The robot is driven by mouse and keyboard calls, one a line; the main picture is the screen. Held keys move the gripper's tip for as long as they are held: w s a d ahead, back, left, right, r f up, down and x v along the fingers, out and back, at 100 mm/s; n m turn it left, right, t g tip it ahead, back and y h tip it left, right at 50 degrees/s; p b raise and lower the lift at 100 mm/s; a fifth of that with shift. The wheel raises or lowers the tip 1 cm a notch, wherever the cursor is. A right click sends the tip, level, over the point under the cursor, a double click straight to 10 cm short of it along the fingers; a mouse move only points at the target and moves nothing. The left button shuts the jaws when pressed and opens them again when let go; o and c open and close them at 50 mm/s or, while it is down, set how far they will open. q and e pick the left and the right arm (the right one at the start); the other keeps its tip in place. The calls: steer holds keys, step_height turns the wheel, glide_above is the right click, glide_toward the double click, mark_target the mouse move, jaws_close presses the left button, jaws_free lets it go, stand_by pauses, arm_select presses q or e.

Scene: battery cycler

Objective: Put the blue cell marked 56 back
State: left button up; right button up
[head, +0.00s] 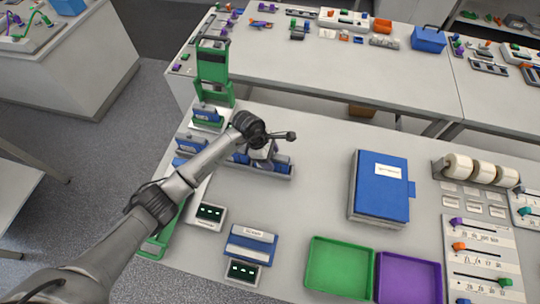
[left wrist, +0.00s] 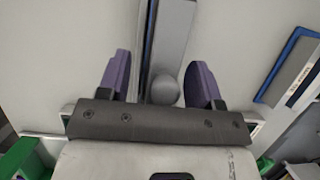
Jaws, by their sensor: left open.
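My left gripper (head: 262,158) is over a long grey rack (head: 255,170) with blue pieces (head: 282,163) in it. In the left wrist view the gripper's two purple fingers (left wrist: 160,85) are apart. Between them lies a long grey part with a thin blue stripe (left wrist: 148,40) and a round grey knob; I cannot tell whether they touch it. A blue cell (head: 250,246) with a white label sits in a station with a lit display, at the front. More blue cells stand at the left (head: 192,145) and behind it (head: 207,115). I cannot read a 56 on any. My right gripper is out of view.
A blue binder (head: 380,187) lies right of the rack. A green tray (head: 340,268) and a purple tray (head: 407,278) are at the front. A tall green fixture (head: 213,65) stands at the back left. The tabletop between rack and binder is clear.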

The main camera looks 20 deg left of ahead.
arm_select(q)
steer(key=shift+r, duration=0.1)
steer(key=shift+a+r, duration=0.1)
steer(key=shift+r, duration=0.15)
steer(key=v, duration=1.1)
steer(key=shift+r, duration=0.25)
